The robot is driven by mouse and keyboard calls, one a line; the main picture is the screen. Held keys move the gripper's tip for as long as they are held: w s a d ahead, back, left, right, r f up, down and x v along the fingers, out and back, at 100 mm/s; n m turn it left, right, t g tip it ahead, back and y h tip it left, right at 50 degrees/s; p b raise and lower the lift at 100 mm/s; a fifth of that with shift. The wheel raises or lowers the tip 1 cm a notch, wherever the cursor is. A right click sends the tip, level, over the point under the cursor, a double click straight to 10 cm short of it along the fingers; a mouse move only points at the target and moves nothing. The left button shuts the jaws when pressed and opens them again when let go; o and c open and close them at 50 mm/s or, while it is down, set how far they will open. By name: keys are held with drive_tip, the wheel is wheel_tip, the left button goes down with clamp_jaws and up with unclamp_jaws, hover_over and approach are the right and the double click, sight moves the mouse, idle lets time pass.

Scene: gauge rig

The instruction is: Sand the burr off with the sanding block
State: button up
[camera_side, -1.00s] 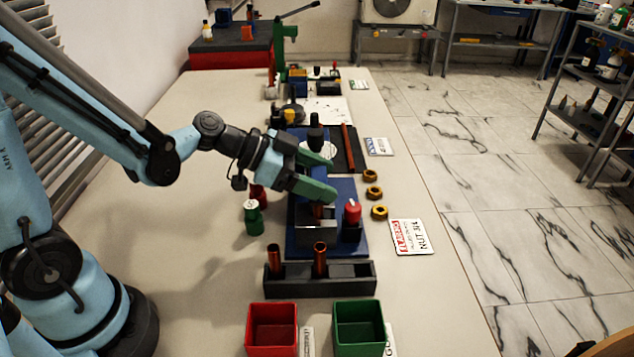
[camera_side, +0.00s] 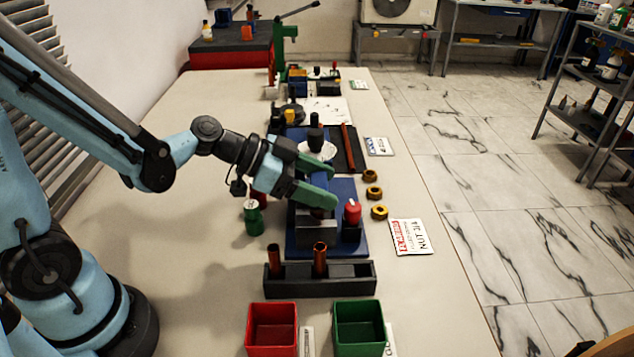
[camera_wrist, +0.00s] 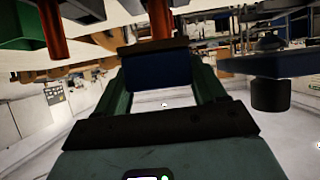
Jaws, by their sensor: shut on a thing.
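My gripper (camera_side: 326,187) is shut on the sanding block (camera_wrist: 157,72), a blue block with a brown face, held between its green fingers in the wrist view. A copper tube (camera_wrist: 160,20) meets the brown face's edge in the wrist view; whether they touch I cannot tell. In the side view my gripper is over the grey vise (camera_side: 317,234) on a blue base plate (camera_side: 345,244), and its lower finger mostly hides the tube there. The burr itself is too small to see.
Two more copper tubes (camera_side: 320,260) stand in a dark rack (camera_side: 345,280) in front. Red (camera_side: 272,344) and green (camera_side: 360,344) bins are nearer. A red-knobbed part (camera_side: 352,213) stands right of the vise. Several brass nuts (camera_side: 372,192) lie farther right. A green bottle (camera_side: 253,220) stands left.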

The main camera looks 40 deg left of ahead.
drive_tip(key=shift+w+a, duration=0.3)
drive_tip(key=shift+a, duration=0.1)
drive_tip(key=shift+w+a+r, duration=0.35)
drive_tip(key=shift+r, duration=0.45)
drive_tip(key=shift+w+a+r, duration=0.3)
drive_tip(key=shift+w+r, duration=0.05)
drive_tip(key=shift+r, duration=0.5)
drive_tip(key=shift+w+a+r, duration=0.35)
drive_tip(key=shift+r, duration=0.45)
drive_tip(key=shift+r, duration=0.1)
